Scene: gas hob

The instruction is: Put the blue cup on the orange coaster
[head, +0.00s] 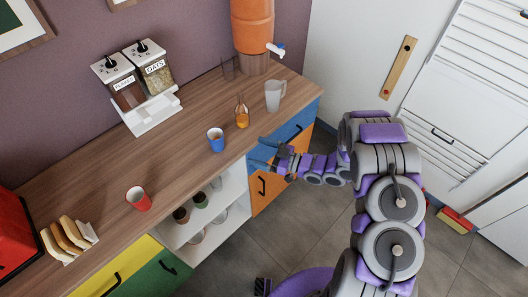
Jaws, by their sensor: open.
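The blue cup (216,141) stands upright on the wooden counter, near its front edge, with something brownish showing inside. I cannot make out an orange coaster in this view. My gripper (260,154) is open and empty, to the right of the blue cup and apart from it. It appears near the counter's front edge, in front of the blue and orange cabinet fronts. Its exact height relative to the countertop is hard to tell.
On the counter (178,150) stand a glass bottle of orange liquid (242,117), a grey pitcher (275,95), a red cup (138,198), a toast rack (69,238) and a cereal dispenser (137,85). An orange dispenser (252,28) stands at the back. Counter space between the cups is clear.

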